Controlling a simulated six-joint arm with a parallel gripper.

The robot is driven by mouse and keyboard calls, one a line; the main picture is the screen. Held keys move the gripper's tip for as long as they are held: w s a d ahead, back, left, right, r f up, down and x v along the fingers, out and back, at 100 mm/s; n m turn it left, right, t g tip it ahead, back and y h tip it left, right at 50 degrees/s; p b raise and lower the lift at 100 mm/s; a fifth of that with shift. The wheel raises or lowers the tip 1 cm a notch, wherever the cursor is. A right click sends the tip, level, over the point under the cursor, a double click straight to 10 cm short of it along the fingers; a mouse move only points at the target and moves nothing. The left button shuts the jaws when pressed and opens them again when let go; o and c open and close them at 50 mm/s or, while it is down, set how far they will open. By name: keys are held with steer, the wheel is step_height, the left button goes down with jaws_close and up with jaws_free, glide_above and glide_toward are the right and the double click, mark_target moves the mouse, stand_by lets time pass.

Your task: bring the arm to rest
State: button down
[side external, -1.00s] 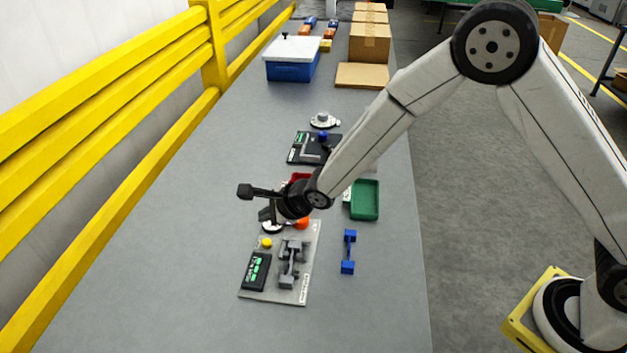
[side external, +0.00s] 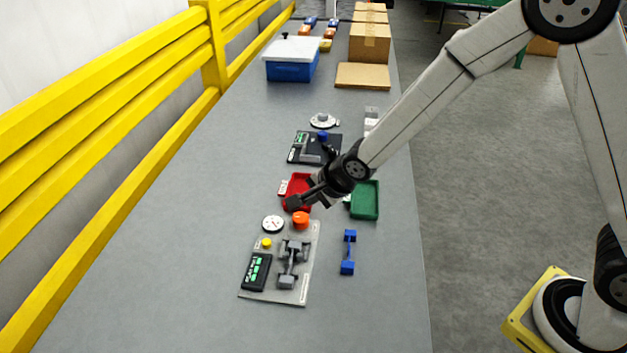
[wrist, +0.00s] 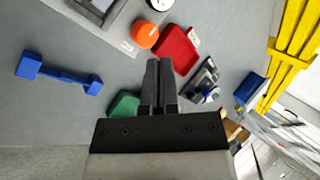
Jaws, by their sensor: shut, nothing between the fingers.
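My gripper (side external: 292,203) is shut and empty. In the side external view it hangs above the table, in front of the red tray (side external: 297,182) and left of the green tray (side external: 365,200). In the wrist view the gripper (wrist: 159,68) has its two dark fingers together, with nothing between them. The red tray also shows there, just to the right of the fingertips (wrist: 178,48). The green tray is partly hidden behind my gripper body in that view (wrist: 123,105).
A blue bin (side external: 291,68) and boxes (side external: 369,43) stand at the back. The table's left side is clear.

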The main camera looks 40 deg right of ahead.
steer(key=s+d+r+n+g+h, duration=0.1)
steer(key=s+d+r+n+g, duration=0.1)
steer(key=s+d+n, duration=0.4)
steer(key=s+d+r+n+g+h, duration=0.1)
steer(key=s+d+r+n+g, duration=0.1)
steer(key=s+d+n, duration=0.5)
steer(key=s+n, duration=0.2)
steer(key=s, duration=0.4)
steer(key=shift+s+d, duration=0.15)
stand_by(0.5)
